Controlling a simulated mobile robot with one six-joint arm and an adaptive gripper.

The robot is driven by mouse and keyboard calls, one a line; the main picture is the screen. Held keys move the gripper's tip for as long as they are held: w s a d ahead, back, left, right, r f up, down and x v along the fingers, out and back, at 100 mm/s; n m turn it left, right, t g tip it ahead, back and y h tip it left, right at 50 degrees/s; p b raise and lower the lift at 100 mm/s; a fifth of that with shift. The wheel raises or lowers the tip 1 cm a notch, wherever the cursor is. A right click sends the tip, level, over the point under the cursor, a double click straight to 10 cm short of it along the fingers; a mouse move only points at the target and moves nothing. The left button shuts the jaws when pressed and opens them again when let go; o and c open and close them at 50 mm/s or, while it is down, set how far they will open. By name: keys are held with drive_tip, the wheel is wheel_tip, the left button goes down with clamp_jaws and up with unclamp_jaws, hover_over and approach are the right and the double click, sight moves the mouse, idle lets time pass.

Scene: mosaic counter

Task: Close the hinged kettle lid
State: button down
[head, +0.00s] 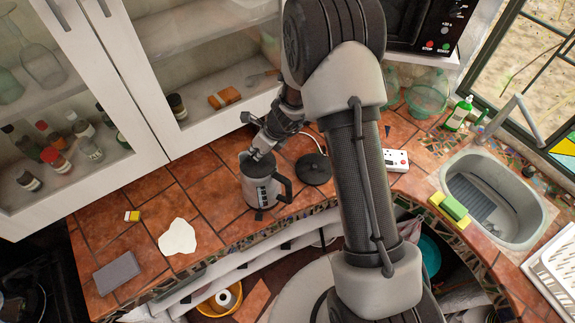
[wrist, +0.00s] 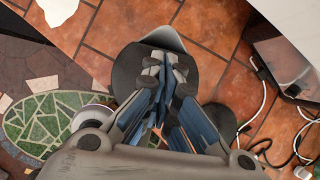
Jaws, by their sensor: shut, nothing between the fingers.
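The kettle (head: 262,193) stands upright on the tiled counter, grey with a dark handle on its right side. My gripper (head: 257,158) points down at the kettle's top, with its fingers together and empty. In the wrist view, the fingertips (wrist: 165,68) are over a dark round surface, which looks like the kettle lid (wrist: 128,72). The grey spout (wrist: 164,36) shows beyond it. My fingers hide the lid's middle and hinge, so I cannot tell whether it lies fully flat or whether I touch it.
The black round kettle base (head: 314,169) is apart from the kettle, just to its right. A white power strip (head: 396,160) lies farther right, before the sink (head: 493,205). A pale flat patch (head: 177,237) and a grey slab (head: 117,273) lie left. Glass-fronted cabinets stand behind.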

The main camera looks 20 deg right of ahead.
idle(0.7)
drive_tip(key=shift+r+p, duration=0.65)
drive_tip(key=shift+r, duration=0.1)
drive_tip(key=shift+r+p, duration=0.4)
drive_tip(key=shift+r, duration=0.1)
wheel_tip(320, 180, up, 12)
drive_tip(key=p, duration=0.4)
drive_tip(key=s+r+n+b, duration=0.2)
drive_tip(key=s+n+b, duration=0.5)
drive_tip(key=b, duration=0.4)
drive_tip(key=s+d+f+n+h+b, duration=0.1)
drive_tip(key=s+d+f+n+b, duration=0.1)
drive_tip(key=s+f+n+b, duration=0.2)
drive_tip(key=s+d+f+n+h+b, duration=0.1)
drive_tip(key=s+f+n+b, duration=0.3)
drive_tip(key=s+n+b, duration=0.6)
drive_tip(key=s+d+f+n+t+h+b, duration=0.1)
drive_tip(key=s+f+n+b, duration=0.3)
drive_tip(key=s, duration=0.6)
drive_tip(key=d+n+h+b, duration=0.1)
drive_tip(key=n+b, duration=0.1)
drive_tip(key=b, duration=0.1)
drive_tip(key=shift+d+n, duration=0.3)
drive_tip(key=shift+n, duration=0.1)
